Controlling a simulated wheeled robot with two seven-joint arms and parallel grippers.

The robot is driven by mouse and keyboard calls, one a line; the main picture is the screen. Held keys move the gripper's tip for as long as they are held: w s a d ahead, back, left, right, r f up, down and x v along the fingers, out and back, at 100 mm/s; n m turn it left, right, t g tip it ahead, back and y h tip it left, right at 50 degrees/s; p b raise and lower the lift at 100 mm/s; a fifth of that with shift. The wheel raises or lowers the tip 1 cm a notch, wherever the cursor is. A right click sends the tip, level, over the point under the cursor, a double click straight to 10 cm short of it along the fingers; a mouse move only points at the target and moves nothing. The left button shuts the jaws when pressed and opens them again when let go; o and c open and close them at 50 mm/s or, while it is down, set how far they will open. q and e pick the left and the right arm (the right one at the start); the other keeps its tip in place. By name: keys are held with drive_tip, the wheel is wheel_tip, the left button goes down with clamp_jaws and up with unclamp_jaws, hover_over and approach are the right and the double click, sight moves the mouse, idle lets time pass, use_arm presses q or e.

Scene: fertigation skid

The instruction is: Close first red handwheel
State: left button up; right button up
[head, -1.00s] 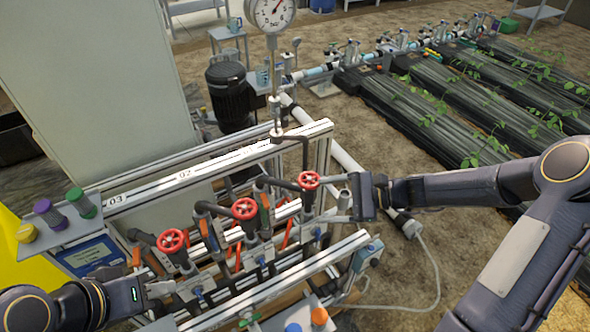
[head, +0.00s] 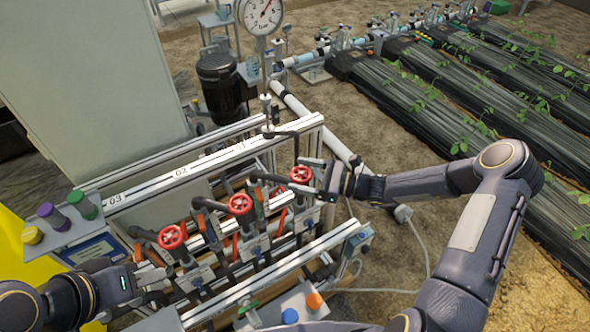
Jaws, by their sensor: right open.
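Three red handwheels sit in a row on the pipe rack: a left one (head: 172,237), a middle one (head: 240,205) and a right one (head: 301,174).
A pressure gauge (head: 263,13) stands on a riser behind the rack. A side shelf (head: 70,232) holds yellow, purple and green-capped bottles at the left. Metal rails (head: 275,277) run in front of the valves. A white pipe and a cable lie on the right.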

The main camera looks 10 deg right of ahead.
drive_tip(key=shift+x, duration=1.1)
drive_tip(key=shift+c, duration=0.3)
drive_tip(key=c, duration=0.9)
drive_tip(key=shift+c, duration=0.2)
